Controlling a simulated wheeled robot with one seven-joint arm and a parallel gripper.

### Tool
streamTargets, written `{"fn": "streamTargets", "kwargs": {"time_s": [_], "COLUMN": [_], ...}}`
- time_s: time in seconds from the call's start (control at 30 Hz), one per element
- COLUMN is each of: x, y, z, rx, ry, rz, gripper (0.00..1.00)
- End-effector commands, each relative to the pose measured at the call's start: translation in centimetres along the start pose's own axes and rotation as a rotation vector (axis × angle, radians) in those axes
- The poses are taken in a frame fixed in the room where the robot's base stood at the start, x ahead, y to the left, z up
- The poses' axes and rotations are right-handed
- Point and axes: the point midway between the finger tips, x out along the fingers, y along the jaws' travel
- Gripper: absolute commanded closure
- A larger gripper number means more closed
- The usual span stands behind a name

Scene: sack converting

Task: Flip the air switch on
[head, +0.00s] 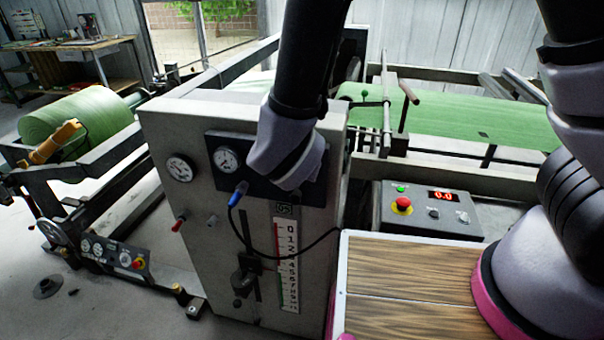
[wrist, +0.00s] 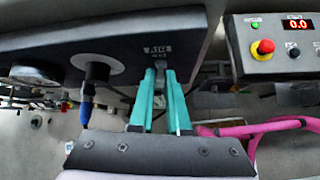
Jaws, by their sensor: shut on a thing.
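The air switch (wrist: 160,66) is a small grey lever below a pale "AIR" label (wrist: 157,49) on a black panel (wrist: 110,48). In the wrist view my gripper (wrist: 160,84) has its teal fingers close together around the lever, shut on it. Most of the lever is hidden between the fingers, so its position is hard to tell. In the head view the black panel (head: 260,182) sits on the grey cabinet's (head: 190,240) front. There my wrist covers the panel's right part and hides the switch and fingertips.
A blue-ended cable plug (head: 238,194) hangs left of my wrist. Dial gauges (head: 227,159) and a numbered scale (head: 287,262) are on the cabinet front. A control box (head: 428,210) with a red button and lit display stands right. A wooden top (head: 410,295) is in front.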

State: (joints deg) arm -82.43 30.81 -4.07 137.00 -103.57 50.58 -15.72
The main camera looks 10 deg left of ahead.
Motion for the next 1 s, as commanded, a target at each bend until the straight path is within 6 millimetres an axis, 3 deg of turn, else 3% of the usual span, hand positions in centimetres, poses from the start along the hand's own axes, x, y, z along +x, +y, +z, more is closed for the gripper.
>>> {"fn": "streamTargets", "kwargs": {"time_s": [0.53, 0.57, 0.6, 0.63, 1.0], "x": [-0.05, -0.05, -0.05, -0.04, -0.41], "y": [0.09, 0.09, 0.09, 0.08, 0.09], "z": [0.12, 0.12, 0.12, 0.12, 0.12], "rx": [0.002, 0.002, 0.002, 0.002, 0.003], "ry": [0.027, 0.027, 0.027, 0.027, 0.027], "rz": [-0.004, -0.004, -0.004, -0.004, -0.004], "gripper": [1.00, 0.78, 0.62, 0.55, 0.55]}}
